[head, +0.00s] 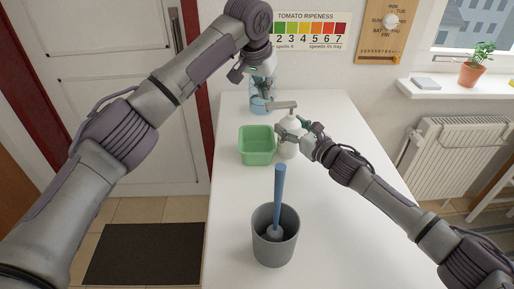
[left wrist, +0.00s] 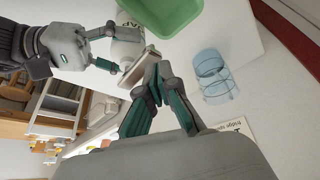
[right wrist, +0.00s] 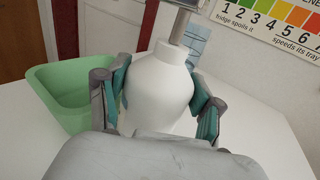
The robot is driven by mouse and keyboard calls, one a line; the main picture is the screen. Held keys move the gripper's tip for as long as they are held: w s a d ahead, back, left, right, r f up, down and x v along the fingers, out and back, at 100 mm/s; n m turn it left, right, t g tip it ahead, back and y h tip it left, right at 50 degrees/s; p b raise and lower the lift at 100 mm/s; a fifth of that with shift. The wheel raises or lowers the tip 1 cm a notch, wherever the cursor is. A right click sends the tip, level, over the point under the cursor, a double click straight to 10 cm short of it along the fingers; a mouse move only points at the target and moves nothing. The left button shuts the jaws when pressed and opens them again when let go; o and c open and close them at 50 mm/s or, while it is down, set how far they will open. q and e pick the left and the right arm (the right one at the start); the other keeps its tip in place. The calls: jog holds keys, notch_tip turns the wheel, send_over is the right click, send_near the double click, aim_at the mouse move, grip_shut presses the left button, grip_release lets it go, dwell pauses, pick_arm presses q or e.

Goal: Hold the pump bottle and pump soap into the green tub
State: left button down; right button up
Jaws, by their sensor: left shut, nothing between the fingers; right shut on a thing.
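The white pump bottle (head: 288,149) stands upright on the white table, right of the green tub (head: 257,160). Its flat grey pump head (head: 284,105) points left. My right gripper (head: 299,132) is shut around the bottle's upper body; the right wrist view shows a finger on each side of the white bottle (right wrist: 158,98). My left gripper (head: 268,82) is shut and empty, above and behind the pump head. In the left wrist view its closed fingertips (left wrist: 155,72) are close to the pump head (left wrist: 139,67); contact is unclear. The tub (right wrist: 68,92) also shows left of the bottle.
A clear blue container (head: 262,103) stands behind the tub, below my left gripper. A grey bin (head: 275,249) with a blue-handled tool (head: 279,195) stands at the near end of the table. The table's right side is clear. A radiator (head: 461,160) stands beyond it.

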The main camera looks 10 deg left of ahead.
pick_arm(q)
jog(key=shift+f, duration=0.15)
jog(key=shift+f, duration=1.6)
jog(key=shift+r, duration=1.65)
jog(key=shift+f, duration=0.2)
jog(key=shift+f, duration=1.45)
jog(key=shift+r, duration=1.65)
